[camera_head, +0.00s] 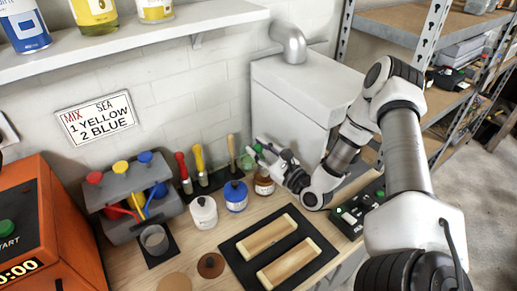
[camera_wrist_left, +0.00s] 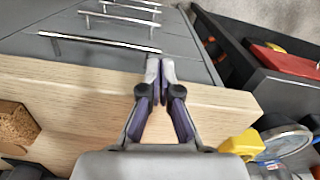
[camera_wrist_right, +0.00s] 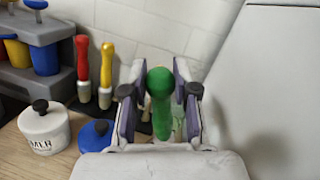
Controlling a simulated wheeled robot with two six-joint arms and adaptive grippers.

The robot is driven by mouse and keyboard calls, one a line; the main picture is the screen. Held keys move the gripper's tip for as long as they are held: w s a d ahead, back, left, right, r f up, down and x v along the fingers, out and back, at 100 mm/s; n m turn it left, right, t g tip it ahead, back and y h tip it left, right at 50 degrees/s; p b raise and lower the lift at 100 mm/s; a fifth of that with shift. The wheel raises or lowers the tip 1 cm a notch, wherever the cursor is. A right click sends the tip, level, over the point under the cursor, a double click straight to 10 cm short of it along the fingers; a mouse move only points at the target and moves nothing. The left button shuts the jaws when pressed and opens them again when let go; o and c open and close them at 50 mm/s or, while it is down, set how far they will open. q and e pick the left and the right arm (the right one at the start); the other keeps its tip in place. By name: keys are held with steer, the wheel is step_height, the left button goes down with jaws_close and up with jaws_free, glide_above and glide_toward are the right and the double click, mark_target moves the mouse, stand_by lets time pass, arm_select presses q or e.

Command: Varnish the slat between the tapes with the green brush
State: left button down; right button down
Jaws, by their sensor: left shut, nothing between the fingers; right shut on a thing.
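The green brush (camera_wrist_right: 161,105) stands upright between the fingers of my right gripper (camera_wrist_right: 160,100), which is shut on its handle. In the head view my right gripper (camera_head: 265,155) is at the back of the bench, by the brush rack and the grey cabinet. The brush's bristles are hidden. Two pale wooden slats (camera_head: 267,236) (camera_head: 289,263) lie on a black mat (camera_head: 238,262) at the front, with lighter bands at their ends. My left gripper (camera_wrist_left: 160,75) is shut and empty above a wooden bench edge, and is out of the head view.
A red brush (camera_head: 182,168) and a yellow brush (camera_head: 199,160) stand in the rack. White (camera_head: 203,212), blue (camera_head: 236,197) and brown (camera_head: 264,184) jars stand in front. A grey cup (camera_head: 154,240) and an orange machine (camera_head: 50,230) are on the left.

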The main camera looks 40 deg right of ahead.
steer(key=shift+f+b, duration=0.5)
steer(key=shift+f, duration=0.05)
stand_by(0.4)
stand_by(1.4)
step_height(320, 180, up, 7)
steer(key=p, duration=0.5)
stand_by(0.5)
